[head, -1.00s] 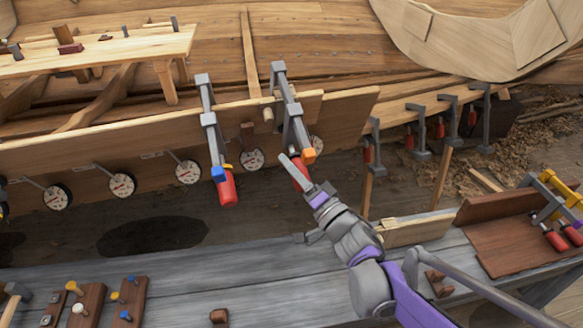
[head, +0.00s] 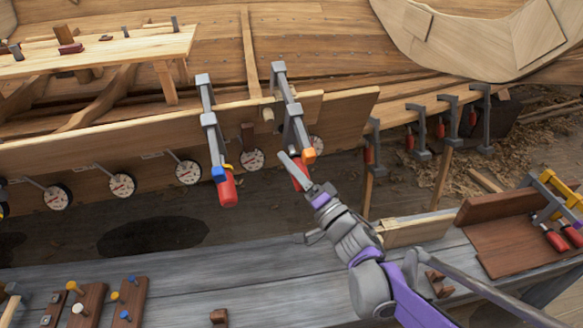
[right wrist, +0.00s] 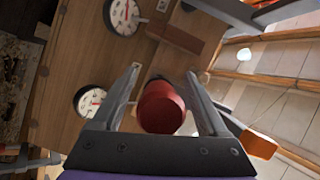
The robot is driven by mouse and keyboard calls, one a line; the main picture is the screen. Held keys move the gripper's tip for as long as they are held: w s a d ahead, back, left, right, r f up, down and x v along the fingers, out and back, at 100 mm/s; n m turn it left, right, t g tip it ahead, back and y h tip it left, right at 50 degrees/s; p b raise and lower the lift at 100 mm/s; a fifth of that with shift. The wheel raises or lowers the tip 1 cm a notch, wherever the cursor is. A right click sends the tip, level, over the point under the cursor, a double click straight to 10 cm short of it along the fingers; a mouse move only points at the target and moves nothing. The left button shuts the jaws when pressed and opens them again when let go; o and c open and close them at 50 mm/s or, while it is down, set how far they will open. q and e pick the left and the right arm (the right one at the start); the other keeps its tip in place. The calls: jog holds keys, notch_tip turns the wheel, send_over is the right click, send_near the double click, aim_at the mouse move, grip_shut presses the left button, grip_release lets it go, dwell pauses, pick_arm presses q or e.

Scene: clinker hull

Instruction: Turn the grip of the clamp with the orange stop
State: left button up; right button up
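The clamp with the orange stop (head: 309,156) hangs on the hull plank, its grey bar reaching up over the plank edge. Its red grip (head: 299,176) points down toward me. My right gripper (right wrist: 163,95) is at this grip. In the right wrist view, the red grip (right wrist: 162,108) sits between the two fingers, with a narrow gap showing on each side. The fingers are open around it. The orange stop (right wrist: 258,144) shows beyond the right finger. In the head view my gripper partly hides the grip. My left gripper is not in view.
A second clamp with a blue stop (head: 218,174) and red grip (head: 228,190) hangs just left. Round dials (head: 188,172) line the plank. A grey bench (head: 180,275) runs in front, with pegged wood blocks and a brown tray (head: 505,245). More clamps (head: 415,130) hang at right.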

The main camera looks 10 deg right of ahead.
jog(key=p+v, duration=0.1)
jog(key=v, duration=0.9)
jog(key=shift+s+d, duration=0.2)
jog(key=shift+s, duration=0.15)
jog(key=shift+f, duration=0.1)
dwell(0.8)
jog(key=w+a+n+h, duration=0.1)
jog(key=w+n+h, duration=0.1)
jog(key=w+n, duration=0.1)
jog(key=w+a+r+n+h+p, duration=0.1)
jog(key=w+n+h, duration=0.1)
jog(key=w, duration=0.2)
jog(key=w+a+r+n+h, duration=0.1)
jog(key=w+a+n+h, duration=0.1)
jog(key=w+n+h, duration=0.1)
jog(key=shift+w+r+n+p, duration=0.1)
jog(key=shift+w+n+p, duration=0.1)
jog(key=shift+n+p, duration=0.15)
dwell(0.7)
